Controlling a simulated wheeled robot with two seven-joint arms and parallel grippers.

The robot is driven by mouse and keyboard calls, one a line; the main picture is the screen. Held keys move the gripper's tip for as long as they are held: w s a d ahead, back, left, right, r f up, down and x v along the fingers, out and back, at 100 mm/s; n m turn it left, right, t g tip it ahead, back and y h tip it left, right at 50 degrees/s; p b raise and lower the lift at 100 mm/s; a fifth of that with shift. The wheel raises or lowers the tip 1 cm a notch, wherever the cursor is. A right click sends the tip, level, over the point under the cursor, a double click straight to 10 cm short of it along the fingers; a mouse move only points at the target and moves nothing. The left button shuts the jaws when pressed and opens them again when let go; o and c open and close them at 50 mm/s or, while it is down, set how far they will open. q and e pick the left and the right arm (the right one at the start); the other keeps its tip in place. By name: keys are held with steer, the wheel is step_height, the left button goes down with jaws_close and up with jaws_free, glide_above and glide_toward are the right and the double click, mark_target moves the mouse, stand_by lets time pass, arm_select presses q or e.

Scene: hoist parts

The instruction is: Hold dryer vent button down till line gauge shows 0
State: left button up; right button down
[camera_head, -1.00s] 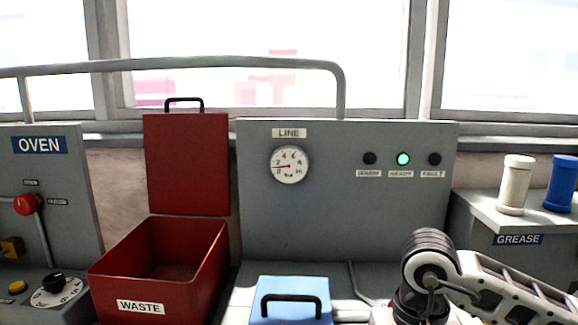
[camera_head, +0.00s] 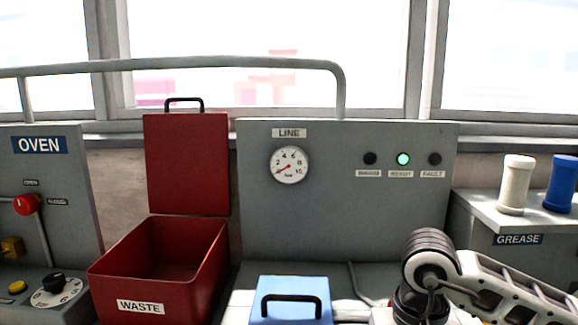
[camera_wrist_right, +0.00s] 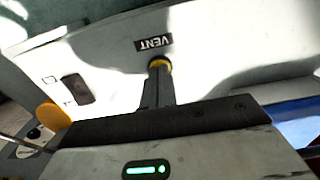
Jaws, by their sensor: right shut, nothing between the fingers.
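The LINE gauge (camera_head: 289,165) is a round white dial on the grey panel. Its red needle points down-left, at or very near the 0 end of the scale. In the right wrist view the yellow vent button (camera_wrist_right: 160,63) sits just under the VENT label (camera_wrist_right: 154,44). My right gripper (camera_wrist_right: 158,72) is shut, with nothing held, and its fingertips are at the button, appearing to touch it. The fingers partly cover the button, so how far it is pressed cannot be told. In the head view the right arm shows at lower right, its gripper out of frame. The left gripper is not in view.
A green lamp (camera_head: 403,159) is lit between two dark ones. An open red WASTE bin (camera_head: 170,262) and a blue box with a black handle (camera_head: 290,312) stand left of the right arm. An orange knob (camera_wrist_right: 52,115) and a dark switch (camera_wrist_right: 77,88) lie near the gripper.

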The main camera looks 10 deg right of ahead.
steer(key=shift+r+p, duration=0.7)
steer(key=shift+r, duration=0.5)
steer(key=shift+r+p, duration=1.05)
steer(key=shift+r, duration=1.25)
steer(key=s+a+r+p, duration=0.1)
steer(key=s+a+r, duration=0.1)
steer(key=s, duration=0.7)
steer(key=shift+s+a+r, duration=0.2)
steer(key=shift+s+r, duration=0.2)
steer(key=shift+r, duration=0.1)
